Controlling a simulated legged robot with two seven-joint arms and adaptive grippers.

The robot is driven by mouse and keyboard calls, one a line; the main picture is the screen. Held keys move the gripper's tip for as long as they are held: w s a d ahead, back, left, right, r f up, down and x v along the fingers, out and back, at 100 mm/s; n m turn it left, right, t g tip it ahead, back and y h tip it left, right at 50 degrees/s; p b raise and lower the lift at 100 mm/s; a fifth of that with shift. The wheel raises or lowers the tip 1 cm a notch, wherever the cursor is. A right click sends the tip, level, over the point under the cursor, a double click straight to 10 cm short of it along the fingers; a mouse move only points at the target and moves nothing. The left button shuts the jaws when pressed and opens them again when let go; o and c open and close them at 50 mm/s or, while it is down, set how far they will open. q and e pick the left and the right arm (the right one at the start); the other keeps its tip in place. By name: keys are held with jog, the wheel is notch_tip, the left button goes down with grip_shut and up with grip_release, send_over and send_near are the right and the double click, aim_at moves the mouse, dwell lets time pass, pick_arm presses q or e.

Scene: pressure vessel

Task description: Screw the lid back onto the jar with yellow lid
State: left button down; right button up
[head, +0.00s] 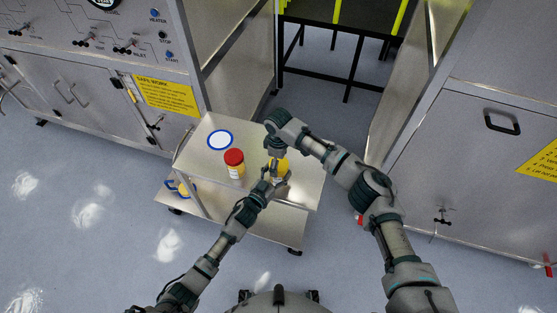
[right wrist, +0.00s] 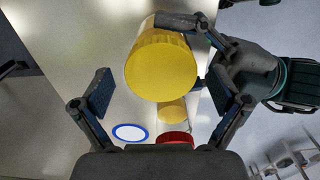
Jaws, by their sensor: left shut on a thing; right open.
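The jar with the yellow lid (head: 281,165) is at the right part of the cart top in the head view, partly covered by my grippers. My left gripper (head: 274,178) is shut on it from the front. In the right wrist view the round yellow lid (right wrist: 161,72) faces the camera, with a left gripper finger (right wrist: 178,21) beside its upper edge. The jar body is mostly hidden behind the lid, so I cannot tell how the lid sits. My right gripper (head: 276,152) is above the jar, pointing down. Its fingers are open on either side of the lid, apart from it.
A red-lidded jar (head: 234,164) stands just left of the held jar. A blue-rimmed white disc (head: 220,140) lies farther back on the steel cart (head: 203,157). A lower shelf holds blue and yellow items (head: 180,188). Steel cabinets (head: 75,90) stand behind and right.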

jog(key=c, duration=1.2)
jog(key=o, duration=1.2)
jog(key=shift+o, duration=0.2)
jog(key=shift+r, duration=0.1)
notch_tip(320, 180, up, 12)
pick_arm(q)
grip_release()
pick_arm(e)
jog(key=shift+f, duration=0.2)
